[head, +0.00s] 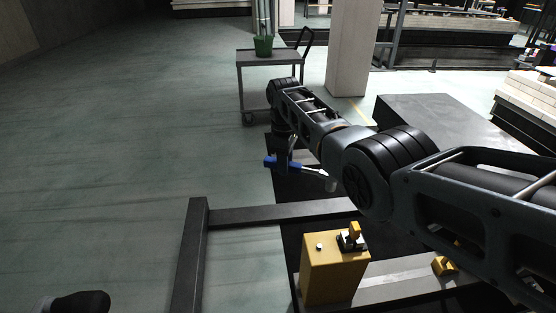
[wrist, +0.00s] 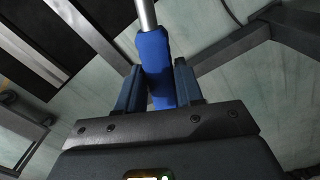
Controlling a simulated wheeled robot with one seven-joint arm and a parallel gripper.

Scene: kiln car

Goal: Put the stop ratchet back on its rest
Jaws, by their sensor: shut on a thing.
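The stop ratchet shows a blue handle (wrist: 154,62) and a metal shaft (wrist: 146,14) in the wrist view. My gripper (wrist: 158,85) is shut on the blue handle, with one finger on each side. In the head view the ratchet (head: 314,171) sticks out to the right of my gripper (head: 284,163), its blue handle end to the left. It is held in the air above the dark frame. Its far end is partly hidden by my arm. I cannot tell which thing is its rest.
A yellow box (head: 335,275) with a small yellow switch (head: 354,233) on top stands at the frame's front. A dark frame bar (head: 192,255) lies to the left. A grey cart (head: 268,58) with a green pot (head: 263,45) stands behind. The floor at left is clear.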

